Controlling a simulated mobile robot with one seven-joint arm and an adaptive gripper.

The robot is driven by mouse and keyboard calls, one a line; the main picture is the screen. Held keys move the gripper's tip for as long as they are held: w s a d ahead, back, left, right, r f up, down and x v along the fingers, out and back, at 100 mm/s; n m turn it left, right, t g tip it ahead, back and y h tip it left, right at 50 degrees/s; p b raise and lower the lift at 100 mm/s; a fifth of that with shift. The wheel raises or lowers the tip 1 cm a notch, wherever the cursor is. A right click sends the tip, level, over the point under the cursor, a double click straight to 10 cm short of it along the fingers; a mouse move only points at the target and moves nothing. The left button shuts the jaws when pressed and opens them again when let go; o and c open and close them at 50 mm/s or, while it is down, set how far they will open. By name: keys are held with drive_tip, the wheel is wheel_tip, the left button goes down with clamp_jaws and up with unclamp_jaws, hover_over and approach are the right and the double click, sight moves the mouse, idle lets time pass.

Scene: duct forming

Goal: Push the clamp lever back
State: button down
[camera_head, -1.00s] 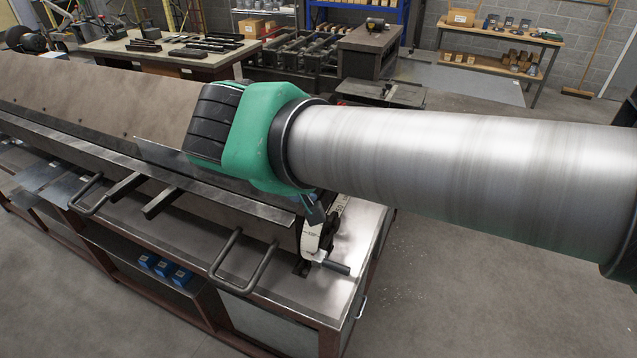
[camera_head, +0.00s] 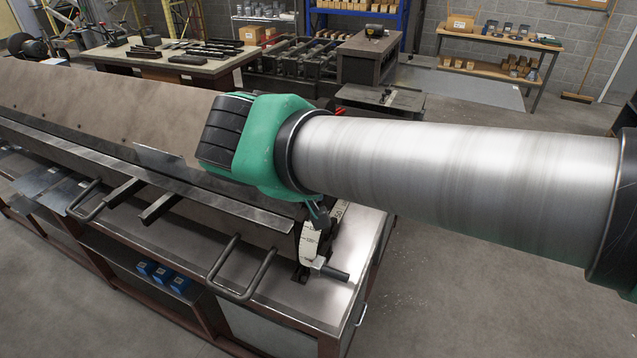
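A lever with a dark cylindrical grip (camera_head: 332,271) sticks out at the right end of the sheet-metal brake (camera_head: 150,215); it looks like the clamp lever. A white scale plate with markings (camera_head: 309,243) stands just above it. My arm crosses from the right, and its green joint hides most of what lies behind. A small dark part of my gripper (camera_head: 318,213) shows below the joint, just above the scale plate. Its fingers cannot be made out, and I cannot tell whether it touches the lever.
Two U-shaped handles stick out at the front of the brake, one near the middle (camera_head: 242,272) and one at left (camera_head: 85,200). Small blue boxes (camera_head: 162,274) sit on the shelf below. A workbench (camera_head: 170,62) stands behind. The floor at right (camera_head: 480,310) is clear.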

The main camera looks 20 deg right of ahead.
drive_tip(key=shift+a+f, duration=0.2)
drive_tip(key=shift+f, duration=0.3)
drive_tip(key=shift+w+d+r+p, duration=0.1)
drive_tip(key=shift+d+r+p, duration=0.05)
drive_tip(key=shift+r+p, duration=0.45)
drive_tip(key=w+d+r+g+y+p, duration=0.1)
drive_tip(key=w+d+r+p, duration=0.95)
drive_tip(key=p, duration=0.35)
drive_tip(key=w+d+f+y+p, duration=0.1)
drive_tip(key=w+d+f+p, duration=0.2)
drive_tip(key=w+d, duration=0.4)
drive_tip(key=w+d+f+g+p, duration=0.1)
drive_tip(key=w+d+f+p, duration=0.3)
drive_tip(key=w+d, duration=0.3)
drive_tip(key=shift+w+g+y+p, duration=0.3)
drive_tip(key=shift+w+y+p, duration=0.1)
drive_tip(key=shift+p, duration=0.2)
drive_tip(key=c, duration=1.6)
unclamp_jaws()
drive_tip(key=shift+s+a+r, duration=0.1)
drive_tip(key=shift+s, duration=0.1)
drive_tip(key=shift+o, duration=0.8)
